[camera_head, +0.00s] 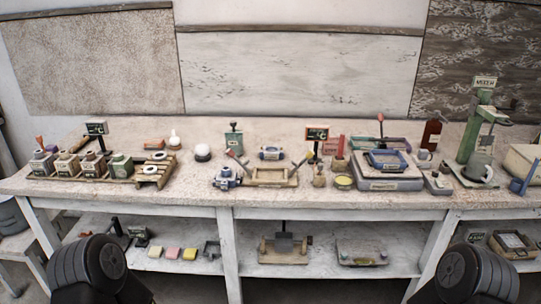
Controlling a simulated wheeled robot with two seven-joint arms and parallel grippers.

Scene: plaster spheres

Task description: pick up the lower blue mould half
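A small blue-and-pale block (225,179) sits near the front edge of the bench, left of a wooden tray. A second small blue-and-pale piece (270,153) lies farther back, behind the tray. Both are small in the picture, and I cannot tell for sure which one is the lower mould half. A blue rectangular frame (387,161) lies on a grey box-shaped base at the right of the middle. Neither of my grippers shows; only dark ribbed parts of my arms appear at the bottom left and bottom right.
The wooden tray (270,178) and small display stands crowd the bench (203,196). Jars on a board (120,180) stand at left. A green press (478,140) stands at right. Under the bench, a shelf (320,268) holds coloured blocks and metal items.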

